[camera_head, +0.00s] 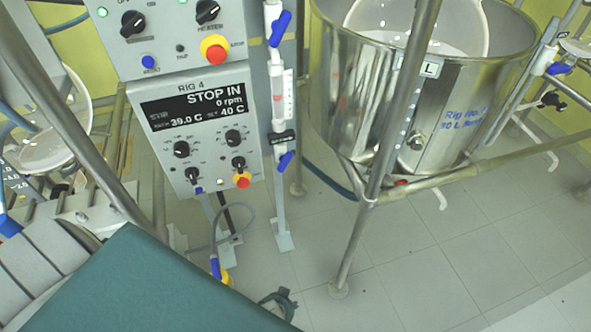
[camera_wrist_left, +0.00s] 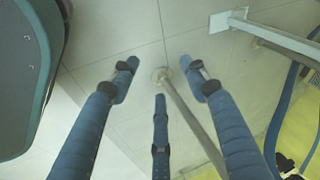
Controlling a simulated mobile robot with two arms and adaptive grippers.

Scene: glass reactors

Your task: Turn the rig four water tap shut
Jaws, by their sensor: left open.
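The rig four control panel (camera_head: 200,115) faces me in the head view, reading "STOP IN", 0 rpm. Beside its right edge is a vertical flow meter (camera_head: 279,95) with an upper blue lever (camera_head: 280,28) and a lower blue lever (camera_head: 286,160). Both levers look tilted. I cannot tell which is the water tap or whether it is open. My left gripper (camera_wrist_left: 160,88) shows in the left wrist view with its fingers spread and empty, above the floor. My right gripper is not in view.
A steel vessel (camera_head: 350,110) in a pipe frame stands right of the panel. A slanting frame pole (camera_head: 385,150) runs down to the floor; a pole (camera_wrist_left: 190,115) also passes behind my fingers in the wrist view. A cable (camera_head: 215,240) hangs below the panel. Floor at lower right is clear.

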